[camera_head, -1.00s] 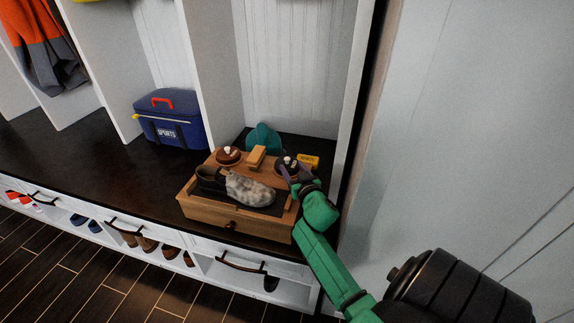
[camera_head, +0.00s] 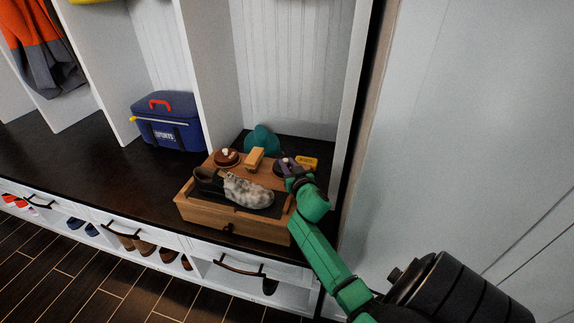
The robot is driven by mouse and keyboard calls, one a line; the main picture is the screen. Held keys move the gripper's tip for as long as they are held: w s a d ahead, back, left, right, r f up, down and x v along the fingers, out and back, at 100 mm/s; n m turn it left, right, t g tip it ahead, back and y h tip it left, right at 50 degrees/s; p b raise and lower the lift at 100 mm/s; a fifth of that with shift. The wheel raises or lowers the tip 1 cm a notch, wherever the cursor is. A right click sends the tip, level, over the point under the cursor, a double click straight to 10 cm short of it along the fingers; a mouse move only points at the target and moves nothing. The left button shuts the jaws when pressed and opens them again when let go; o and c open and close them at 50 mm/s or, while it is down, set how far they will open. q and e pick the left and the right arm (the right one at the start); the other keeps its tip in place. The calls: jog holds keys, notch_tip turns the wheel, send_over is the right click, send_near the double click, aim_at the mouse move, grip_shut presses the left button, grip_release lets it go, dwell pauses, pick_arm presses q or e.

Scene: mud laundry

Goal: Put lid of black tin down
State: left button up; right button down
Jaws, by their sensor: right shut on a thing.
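My right gripper (camera_head: 290,175) comes in from the lower right and reaches over the back right corner of the wooden shoe-care box (camera_head: 205,214). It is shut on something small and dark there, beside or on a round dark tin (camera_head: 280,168). The gripper covers most of it, so I cannot tell whether the lid is clear of the tin. A brown tin (camera_head: 227,157) with a light knob on top sits at the back left of the box. My left gripper is out of view.
A wooden brush (camera_head: 255,158), a yellow item (camera_head: 306,163) and a teal object (camera_head: 262,139) are close by. A blue sports cooler (camera_head: 167,125) stands left. The dark bench (camera_head: 90,160) is clear at left.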

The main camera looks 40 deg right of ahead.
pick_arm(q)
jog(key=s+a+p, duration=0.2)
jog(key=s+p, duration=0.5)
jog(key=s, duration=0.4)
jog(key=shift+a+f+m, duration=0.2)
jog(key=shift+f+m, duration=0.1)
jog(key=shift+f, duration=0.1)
pick_arm(e)
notch_tip(320, 180, up, 20)
